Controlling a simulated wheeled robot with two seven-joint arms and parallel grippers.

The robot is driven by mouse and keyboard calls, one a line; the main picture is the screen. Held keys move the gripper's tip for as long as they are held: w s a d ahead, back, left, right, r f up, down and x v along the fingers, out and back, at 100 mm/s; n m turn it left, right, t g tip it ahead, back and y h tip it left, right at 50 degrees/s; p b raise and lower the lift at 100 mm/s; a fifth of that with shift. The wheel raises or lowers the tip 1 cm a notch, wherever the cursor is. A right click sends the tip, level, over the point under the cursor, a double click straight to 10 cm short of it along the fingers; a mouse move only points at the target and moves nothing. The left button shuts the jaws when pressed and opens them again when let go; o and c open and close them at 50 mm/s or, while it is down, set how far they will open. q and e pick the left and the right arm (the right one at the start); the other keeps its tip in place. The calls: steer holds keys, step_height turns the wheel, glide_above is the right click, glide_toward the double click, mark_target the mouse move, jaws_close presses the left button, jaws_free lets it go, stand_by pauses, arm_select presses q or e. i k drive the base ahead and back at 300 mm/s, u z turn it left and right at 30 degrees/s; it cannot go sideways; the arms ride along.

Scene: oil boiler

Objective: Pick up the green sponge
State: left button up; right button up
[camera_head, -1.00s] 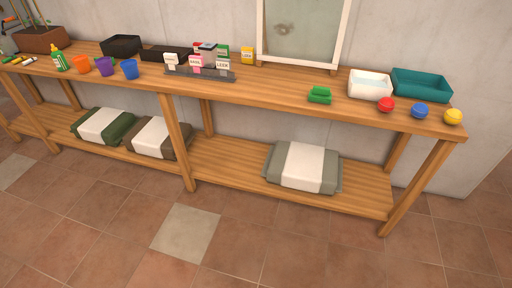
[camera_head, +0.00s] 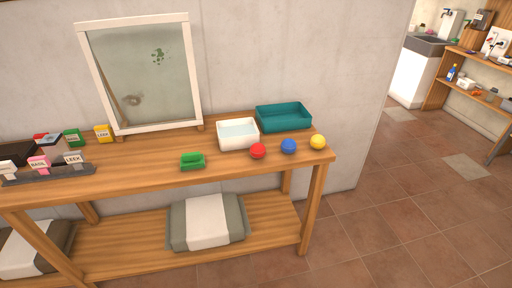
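The green sponge (camera_head: 192,161) lies on the top of the wooden table (camera_head: 140,176), near its front edge. It is left of the white container and below the framed mirror or pane. Nothing covers it. Neither of my grippers shows in the head view.
A white container (camera_head: 238,134) and a teal tray (camera_head: 284,117) stand right of the sponge. A red ball (camera_head: 258,151), a blue ball (camera_head: 289,146) and a yellow ball (camera_head: 318,142) line the front edge. A white-framed pane (camera_head: 146,75) leans behind. Tiled floor is open at right.

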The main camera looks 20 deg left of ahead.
mark_target(190, 161)
steer(key=z, duration=0.4)
steer(key=i, duration=0.85)
steer(key=u, duration=0.8)
steer(key=i, duration=0.8)
steer(key=u, duration=0.9)
